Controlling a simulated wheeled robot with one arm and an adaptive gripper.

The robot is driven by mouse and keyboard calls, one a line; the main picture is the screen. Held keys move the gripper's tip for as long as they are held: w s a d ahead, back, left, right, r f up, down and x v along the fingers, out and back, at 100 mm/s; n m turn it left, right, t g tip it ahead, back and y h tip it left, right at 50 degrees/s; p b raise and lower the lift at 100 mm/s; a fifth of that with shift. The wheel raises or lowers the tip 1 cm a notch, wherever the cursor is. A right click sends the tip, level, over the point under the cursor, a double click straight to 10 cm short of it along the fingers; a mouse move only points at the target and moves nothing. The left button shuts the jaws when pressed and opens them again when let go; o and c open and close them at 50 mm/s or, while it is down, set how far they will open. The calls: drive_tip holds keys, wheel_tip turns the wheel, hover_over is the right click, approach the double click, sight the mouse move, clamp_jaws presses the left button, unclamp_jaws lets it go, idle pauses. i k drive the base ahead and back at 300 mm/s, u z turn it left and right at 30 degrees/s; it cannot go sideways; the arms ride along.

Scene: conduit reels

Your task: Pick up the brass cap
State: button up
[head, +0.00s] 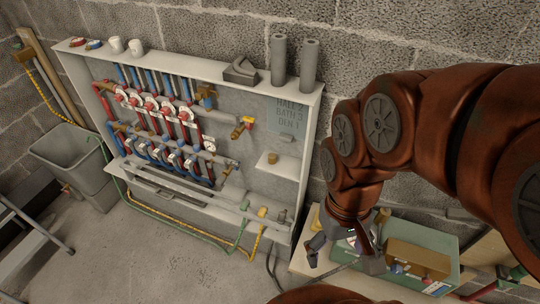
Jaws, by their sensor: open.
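A small brass-coloured piece (272,158), which looks like the brass cap, sits on a small pale ledge (280,166) at the right side of the wall cabinet. It is small in this view, so its exact shape is hard to tell. My gripper (340,255) is open, below and to the right of that ledge, over the left part of a bench. It is well apart from the brass-coloured piece. My arm hides part of the bench and the wall behind. Whether anything lies between the fingers is unclear.
The cabinet (230,80) holds red and blue valves (150,103); two grey tubes (279,58) stand on top. A green tray with a brown box (418,257) is on the bench. A grey bin (75,160) and ladder stand left. The middle floor (170,250) is mostly clear.

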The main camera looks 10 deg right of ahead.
sight(272, 157)
drive_tip(key=z, duration=0.1)
drive_tip(key=k, duration=1)
drive_tip(key=u, duration=1.3)
drive_tip(key=i, duration=1.2)
drive_tip(key=z, duration=0.55)
